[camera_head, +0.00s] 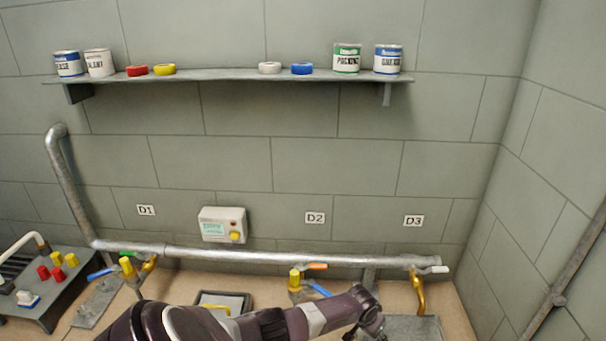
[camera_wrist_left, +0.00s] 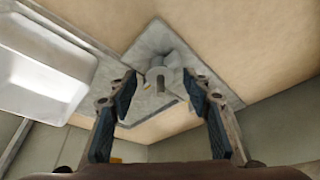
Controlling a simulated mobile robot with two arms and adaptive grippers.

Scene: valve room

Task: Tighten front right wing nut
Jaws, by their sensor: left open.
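In the left wrist view a grey metal fitting (camera_wrist_left: 160,76) with a rounded upright part, probably a wing nut, stands on a grey plate (camera_wrist_left: 205,88). My left gripper (camera_wrist_left: 160,84) is open, with one finger on each side of the fitting in the picture. I see no clear contact, and the gap in depth is hard to judge. In the head view my left arm reaches in from the bottom, and its gripper (camera_head: 373,322) is over a grey plate (camera_head: 415,329) at the lower right. The wing nut cannot be made out there. My right gripper is not in view.
A metal pipe (camera_head: 300,258) with coloured valves runs along the wall above the bench. A grey tray (camera_head: 243,297) and a rack (camera_head: 50,306) with red and yellow parts are further left. A shelf (camera_head: 220,75) holds tins and tape rolls. A white object (camera_wrist_left: 40,62) is left in the wrist view.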

